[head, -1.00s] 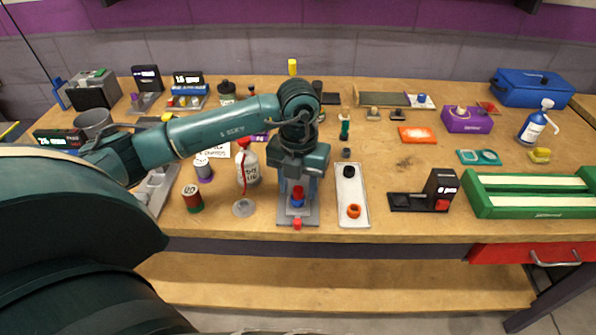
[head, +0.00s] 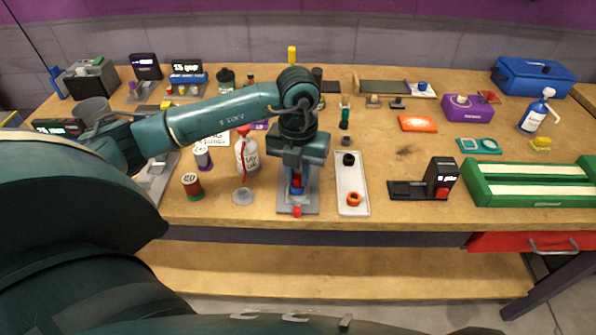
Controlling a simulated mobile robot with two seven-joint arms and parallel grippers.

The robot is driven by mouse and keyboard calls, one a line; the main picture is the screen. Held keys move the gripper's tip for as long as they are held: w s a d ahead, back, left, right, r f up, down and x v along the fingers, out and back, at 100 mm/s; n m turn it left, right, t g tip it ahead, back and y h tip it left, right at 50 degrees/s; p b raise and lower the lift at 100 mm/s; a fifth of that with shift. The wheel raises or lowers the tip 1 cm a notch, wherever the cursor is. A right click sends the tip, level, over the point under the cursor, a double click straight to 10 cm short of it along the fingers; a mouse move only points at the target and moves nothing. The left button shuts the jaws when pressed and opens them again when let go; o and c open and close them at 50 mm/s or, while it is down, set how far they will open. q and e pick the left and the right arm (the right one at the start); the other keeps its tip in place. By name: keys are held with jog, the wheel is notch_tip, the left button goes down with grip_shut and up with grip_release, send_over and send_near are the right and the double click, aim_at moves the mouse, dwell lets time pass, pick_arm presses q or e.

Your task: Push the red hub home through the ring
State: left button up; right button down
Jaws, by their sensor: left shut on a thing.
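The red hub (head: 297,181) stands upright at the blue ring (head: 297,190) on a grey fixture (head: 284,205) near the table's front edge. My left gripper (head: 297,178) points straight down over the fixture, shut on the red hub. Its fingers and wrist hide the hub's top and the back of the fixture. I cannot tell how deep the hub sits in the ring. A small red block (head: 297,211) is at the fixture's front end. My right gripper is not in view.
A white tray (head: 352,183) with a black and an orange ring stands close on the right. A black stand (head: 437,182) and green rack (head: 525,183) are farther right.

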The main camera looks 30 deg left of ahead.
pick_arm(q)
grip_shut()
jog(key=o, duration=0.8)
grip_release()
